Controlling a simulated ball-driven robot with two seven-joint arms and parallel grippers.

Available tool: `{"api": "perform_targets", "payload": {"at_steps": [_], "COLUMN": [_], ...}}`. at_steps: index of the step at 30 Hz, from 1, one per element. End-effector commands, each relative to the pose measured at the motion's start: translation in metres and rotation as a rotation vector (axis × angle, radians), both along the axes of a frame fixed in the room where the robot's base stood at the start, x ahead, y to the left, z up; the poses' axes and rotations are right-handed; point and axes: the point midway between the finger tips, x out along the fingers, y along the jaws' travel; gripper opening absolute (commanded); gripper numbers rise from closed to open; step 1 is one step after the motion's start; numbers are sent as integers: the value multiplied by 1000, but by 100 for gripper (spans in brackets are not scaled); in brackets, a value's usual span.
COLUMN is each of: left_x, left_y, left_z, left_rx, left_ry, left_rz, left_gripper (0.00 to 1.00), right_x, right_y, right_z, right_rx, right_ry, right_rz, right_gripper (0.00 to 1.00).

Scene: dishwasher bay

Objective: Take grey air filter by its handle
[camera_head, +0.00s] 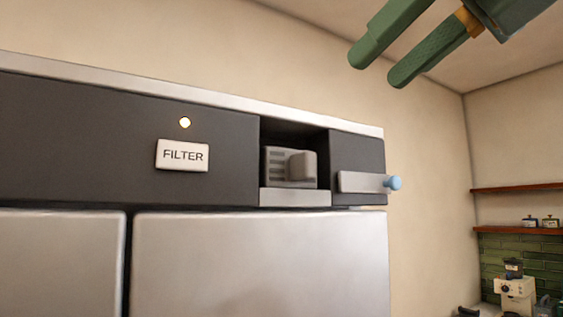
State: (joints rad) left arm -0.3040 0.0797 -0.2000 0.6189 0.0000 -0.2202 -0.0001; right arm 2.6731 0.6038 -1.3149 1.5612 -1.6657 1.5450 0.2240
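The grey air filter (278,168) sits in an open recess in the dark upper panel of the appliance. Its blocky grey handle (302,166) sticks out at the front right, and dark slots show on its left part. My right gripper (378,68) is at the top right of the view, with two green fingers apart and nothing between them. It is above and to the right of the filter, well clear of it. My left gripper is not in view.
A metal flap (360,183) with a blue knob (394,183) is right of the recess. A FILTER label (183,155) and a lit lamp (185,122) are on the panel (80,130). Shelves (515,187) and a coffee machine (515,295) stand at the far right.

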Motion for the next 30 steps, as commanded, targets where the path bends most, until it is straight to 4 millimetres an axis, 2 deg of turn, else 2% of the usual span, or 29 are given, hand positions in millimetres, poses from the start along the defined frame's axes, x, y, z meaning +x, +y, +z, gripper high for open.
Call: {"api": "perform_targets", "payload": {"at_steps": [4, 15, 23, 30], "left_x": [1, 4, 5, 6], "left_y": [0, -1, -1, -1], "left_z": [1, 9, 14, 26], "left_rx": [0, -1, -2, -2], "left_ry": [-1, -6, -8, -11], "left_rz": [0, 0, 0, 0], "left_gripper": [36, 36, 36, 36], "right_x": [5, 67, 86, 114], "right_y": [-3, 43, 55, 73], "right_z": [-7, -38, -48, -64], "right_rx": [-32, -30, -29, -28], "right_ry": [-5, -5, -5, -4], "right_rz": [-65, -59, -59, -58], "right_gripper": [40, 40, 40, 40]}}
